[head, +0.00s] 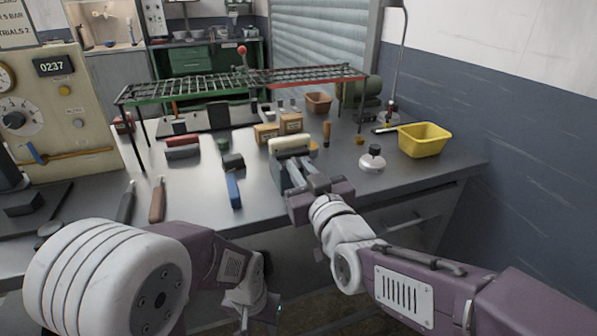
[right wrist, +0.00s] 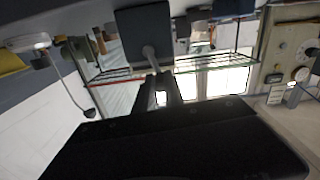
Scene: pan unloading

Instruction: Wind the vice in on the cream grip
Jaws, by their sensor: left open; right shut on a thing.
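The cream grip (head: 289,144) lies across the top of the small grey-blue vice (head: 279,172) near the bench's front edge. My right gripper (head: 308,180) is at the front of the vice. In the right wrist view, the fingers (right wrist: 161,90) are shut on the vice's handle end, and a thin rod (right wrist: 151,56) runs from there to the dark vice block (right wrist: 143,24). The cream grip's seat between the jaws is hard to make out. My left gripper (head: 258,306) is open and empty, low in front of the bench.
A wire rack (head: 245,84) spans the back of the bench. A yellow bin (head: 425,139) and a white round item (head: 372,160) stand to the right. A blue-handled tool (head: 233,190) lies left of the vice. Wooden blocks (head: 279,129) sit close behind it.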

